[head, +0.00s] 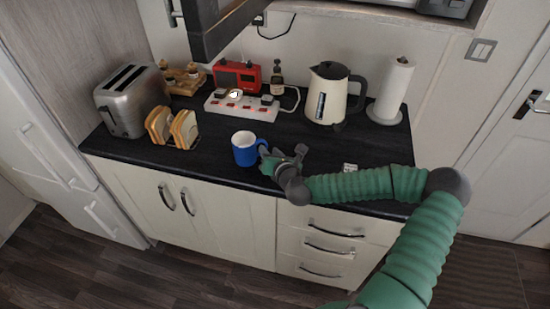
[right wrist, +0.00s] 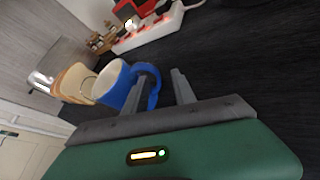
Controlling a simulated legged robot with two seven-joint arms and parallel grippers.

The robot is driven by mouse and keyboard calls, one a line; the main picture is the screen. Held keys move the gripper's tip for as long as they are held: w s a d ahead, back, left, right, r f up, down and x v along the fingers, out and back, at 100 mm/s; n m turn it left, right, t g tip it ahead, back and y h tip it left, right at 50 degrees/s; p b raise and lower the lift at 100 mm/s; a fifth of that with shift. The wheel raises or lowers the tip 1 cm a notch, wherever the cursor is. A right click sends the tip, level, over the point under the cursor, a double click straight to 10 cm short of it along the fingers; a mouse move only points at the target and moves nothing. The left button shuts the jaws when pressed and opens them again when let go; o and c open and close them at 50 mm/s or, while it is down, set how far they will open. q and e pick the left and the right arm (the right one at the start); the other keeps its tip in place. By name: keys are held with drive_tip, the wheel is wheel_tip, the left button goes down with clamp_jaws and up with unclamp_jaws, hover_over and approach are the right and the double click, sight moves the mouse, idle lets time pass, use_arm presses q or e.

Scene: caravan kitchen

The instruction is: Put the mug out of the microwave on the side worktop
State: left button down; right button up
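The blue mug (head: 244,150) with a white inside stands upright on the dark worktop (head: 215,175), near its front edge. My right gripper (head: 269,160) is at the mug's right side, where the handle is. In the right wrist view the mug (right wrist: 112,86) has its blue handle (right wrist: 153,82) between my two fingers (right wrist: 157,92). The fingers are apart, with a gap showing between the handle and the right finger. My left gripper is not in view. A grey appliance (head: 445,6), perhaps the microwave, is cut off at the top edge.
A toast rack (head: 172,128) and a toaster (head: 132,100) stand left of the mug. A white power strip (head: 242,105), red radio (head: 237,75) and bottle (head: 277,78) are behind it. A kettle (head: 330,95) and paper roll (head: 392,90) stand at right. A dark panel (head: 222,28) hangs above.

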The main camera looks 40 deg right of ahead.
drive_tip(key=v, duration=0.7)
drive_tip(key=shift+a+r, duration=0.1)
drive_tip(key=shift+s+a+r+p, duration=0.15)
drive_tip(key=shift+s+r+p, duration=0.35)
drive_tip(key=shift+s+p, duration=0.35)
drive_tip(key=shift+s+a, duration=0.1)
drive_tip(key=shift+s, duration=0.1)
drive_tip(key=s+a+f+n+g+y, duration=0.4)
drive_tip(key=a+f+n, duration=0.35)
drive_tip(key=n, duration=0.65)
drive_tip(key=s+a+f+n+g+y, duration=0.2)
drive_tip(key=s+a+f+n+g, duration=0.3)
drive_tip(key=a+n, duration=0.65)
drive_tip(key=s+d+r+n+h, duration=0.1)
drive_tip(key=s+d+r+n, duration=0.1)
drive_tip(key=n, duration=0.7)
drive_tip(key=s+d+r+n+g+h, duration=0.1)
drive_tip(key=s+r+n, duration=0.3)
drive_tip(key=n, duration=0.5)
drive_tip(key=shift+s+d+r+g, duration=0.15)
drive_tip(key=shift+d+r+g, duration=0.25)
drive_tip(key=shift+r, duration=0.8)
